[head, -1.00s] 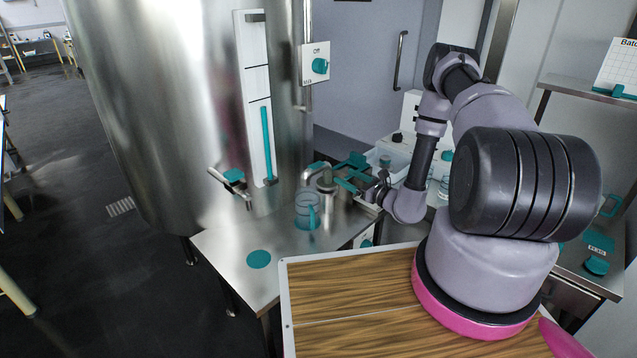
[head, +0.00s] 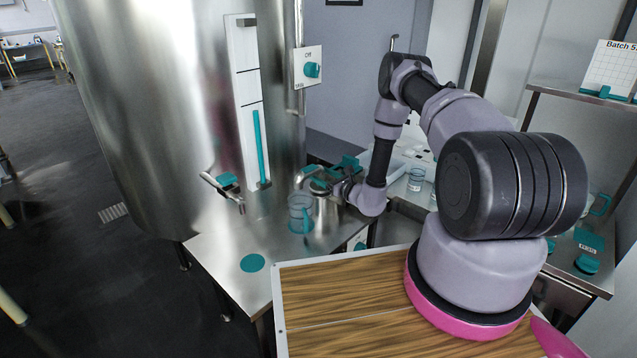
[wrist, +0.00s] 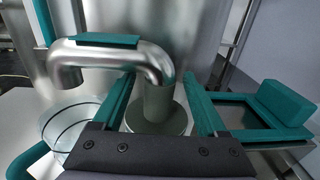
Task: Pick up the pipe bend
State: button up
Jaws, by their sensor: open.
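The pipe bend (wrist: 115,57) is a shiny steel curved tube with a teal patch on top. Its near leg stands upright on a round grey base (wrist: 153,121). In the head view the pipe bend (head: 301,177) is partly hidden by my gripper (head: 329,187). My gripper (wrist: 157,80) is open, with one teal finger on each side of the upright leg in the wrist view. I cannot tell whether either finger touches it.
A clear jug (head: 301,212) with a teal handle stands close in front of the pipe bend on the steel table (head: 222,258). The big steel vat (head: 165,110) with a spout valve (head: 226,183) rises behind. A teal-framed tray (wrist: 245,112) lies to the right in the wrist view.

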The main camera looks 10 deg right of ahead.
jog(key=shift+w, duration=0.1)
grip_shut()
dwell(1.4)
